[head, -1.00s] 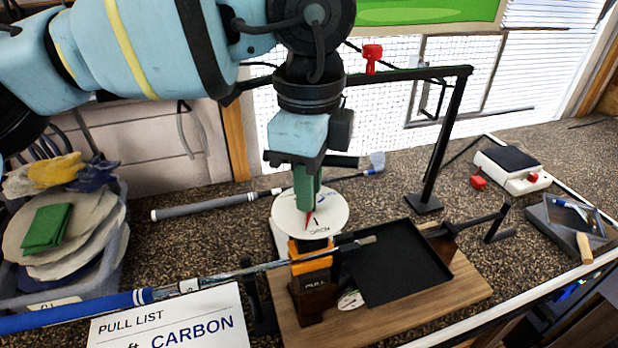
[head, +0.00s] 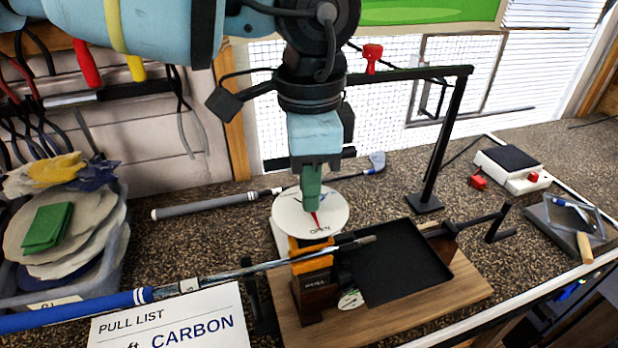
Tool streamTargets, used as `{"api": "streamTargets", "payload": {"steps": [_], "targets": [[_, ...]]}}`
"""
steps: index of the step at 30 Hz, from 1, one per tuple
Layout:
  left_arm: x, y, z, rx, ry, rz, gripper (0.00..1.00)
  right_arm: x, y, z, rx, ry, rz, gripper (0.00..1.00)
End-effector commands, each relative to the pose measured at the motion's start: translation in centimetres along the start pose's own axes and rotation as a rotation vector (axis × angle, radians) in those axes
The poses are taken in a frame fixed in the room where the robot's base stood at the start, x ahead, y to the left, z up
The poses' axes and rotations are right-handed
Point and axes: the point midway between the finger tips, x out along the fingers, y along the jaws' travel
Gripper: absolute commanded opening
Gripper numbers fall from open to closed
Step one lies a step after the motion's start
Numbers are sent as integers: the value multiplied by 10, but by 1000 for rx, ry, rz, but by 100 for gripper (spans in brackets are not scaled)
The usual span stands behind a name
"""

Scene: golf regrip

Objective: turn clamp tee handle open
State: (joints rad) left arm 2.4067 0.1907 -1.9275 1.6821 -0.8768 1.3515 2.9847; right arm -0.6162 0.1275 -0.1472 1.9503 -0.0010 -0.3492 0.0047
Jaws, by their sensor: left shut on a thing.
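My left gripper (head: 311,203) points down over the white round dial (head: 290,222) of the clamp and is shut. Its green fingers cover the tee handle, so only a red pointer (head: 315,219) shows below them, directed at the word OPEN on the dial. The clamp (head: 313,281), with an orange band and a dark front marked PULL, stands on a wooden board (head: 400,311). A golf club shaft (head: 218,281) with a blue grip (head: 75,308) runs into the clamp. My right gripper is not in view.
A black tray (head: 400,265) sits right of the clamp. A black post (head: 444,150) rises behind it. Another club with a grey grip (head: 200,207) lies behind. A grey bin (head: 70,260) with cloths and discs is at left, a Pull List sign (head: 180,322) in front.

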Motion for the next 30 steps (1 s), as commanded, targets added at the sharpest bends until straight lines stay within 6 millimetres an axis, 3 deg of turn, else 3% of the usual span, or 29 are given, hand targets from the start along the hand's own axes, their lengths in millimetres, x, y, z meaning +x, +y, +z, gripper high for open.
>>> {"api": "streamTargets", "payload": {"steps": [10,11,15,25,30], "targets": [[1,0,0,0,0,1,0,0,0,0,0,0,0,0],[1,0,0,0,0,1,24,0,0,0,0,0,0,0],[0,0,0,0,0,1,42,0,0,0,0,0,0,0],[-3,0,0,0,1,0,43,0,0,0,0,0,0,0],[-23,0,0,-2,2,-2,43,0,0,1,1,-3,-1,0]]}}
